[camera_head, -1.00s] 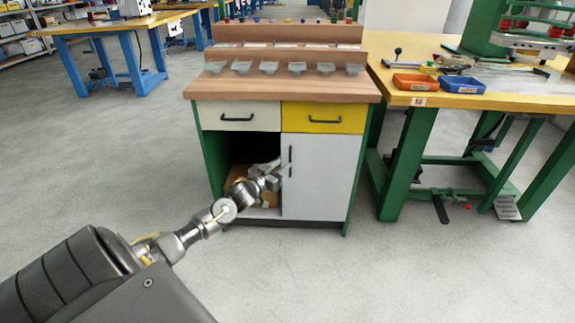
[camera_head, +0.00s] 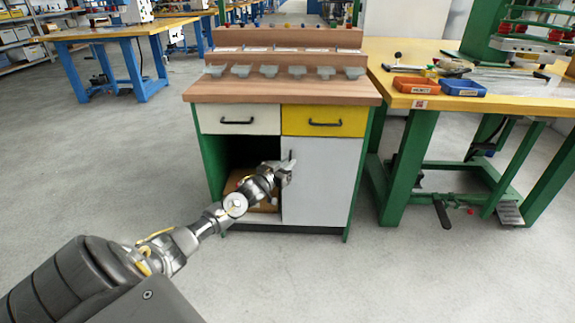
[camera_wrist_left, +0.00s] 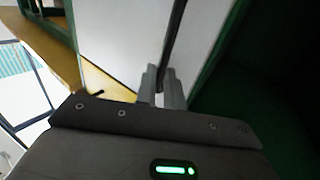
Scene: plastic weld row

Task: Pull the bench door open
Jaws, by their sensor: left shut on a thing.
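The bench door (camera_head: 322,182) is a pale panel on the right half of the small bench, under the yellow drawer. It looks shut or nearly so. Its dark vertical handle (camera_head: 290,156) is at the door's left edge. My left gripper (camera_head: 286,172) is at that handle, shut on it. In the left wrist view the fingers of my left gripper (camera_wrist_left: 162,88) close around the dark handle bar (camera_wrist_left: 174,45), with the pale door (camera_wrist_left: 125,40) behind. The fingers partly hide the lower part of the handle. My right gripper is not in view.
Left of the door is an open dark compartment with a brown box (camera_head: 262,204) in it. A yellow-topped table (camera_head: 440,100) with green legs stands close on the right. The grey floor (camera_head: 400,280) before the bench is clear.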

